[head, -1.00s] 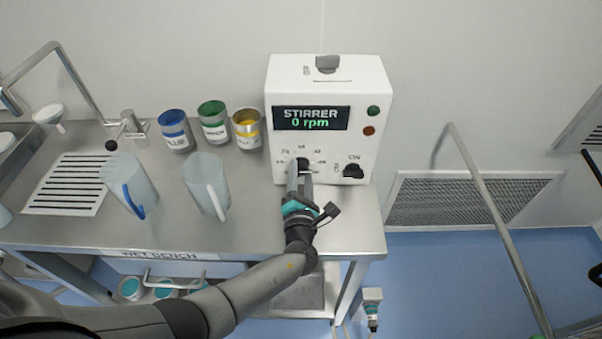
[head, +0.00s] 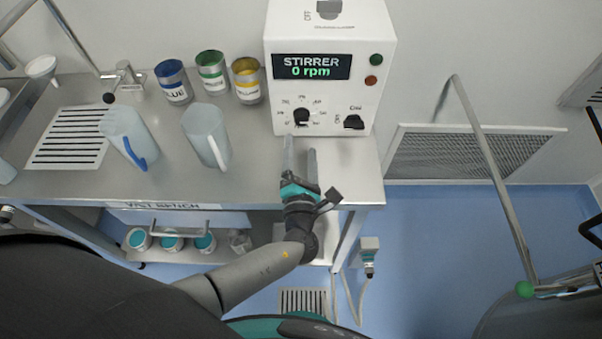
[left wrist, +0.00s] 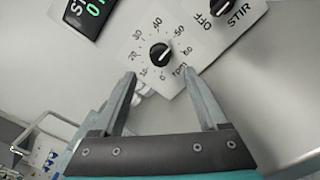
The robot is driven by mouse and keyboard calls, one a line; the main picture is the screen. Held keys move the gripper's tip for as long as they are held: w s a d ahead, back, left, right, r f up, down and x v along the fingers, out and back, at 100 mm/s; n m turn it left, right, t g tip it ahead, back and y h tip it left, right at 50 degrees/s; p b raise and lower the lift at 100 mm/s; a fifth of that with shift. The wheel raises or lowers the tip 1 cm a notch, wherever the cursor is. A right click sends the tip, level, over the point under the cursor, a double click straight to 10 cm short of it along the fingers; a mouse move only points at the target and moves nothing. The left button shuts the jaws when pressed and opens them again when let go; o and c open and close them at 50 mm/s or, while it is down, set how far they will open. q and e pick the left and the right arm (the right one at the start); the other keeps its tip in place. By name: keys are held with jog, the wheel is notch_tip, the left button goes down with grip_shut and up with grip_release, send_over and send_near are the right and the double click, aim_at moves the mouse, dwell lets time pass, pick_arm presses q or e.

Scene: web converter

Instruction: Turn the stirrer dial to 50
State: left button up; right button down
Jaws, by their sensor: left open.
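The stirrer is a white box (head: 330,88) at the back right of the bench; its display (head: 312,66) reads 0 rpm. Its black dial (head: 301,116) is on the front, inside a ring of numbers. In the left wrist view the dial (left wrist: 160,54) has a light mark that appears to point up-right, toward 50. My left gripper (head: 300,146) is open and empty, in front of and apart from the dial. In the wrist view its fingertips (left wrist: 158,76) stand on either side, just short of the dial. My right gripper is not in view.
A black on/off switch (head: 354,122) sits right of the dial. Blue (head: 175,83), green (head: 212,72) and yellow (head: 247,82) labelled cans stand left of the stirrer. Two clear jugs stand nearer, including one with a white handle (head: 206,135). The bench front (head: 255,180) is clear.

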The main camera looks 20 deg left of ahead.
pick_arm(q)
jog(key=v, duration=0.7)
jog(key=shift+s+r, duration=0.1)
jog(key=shift+s, duration=0.05)
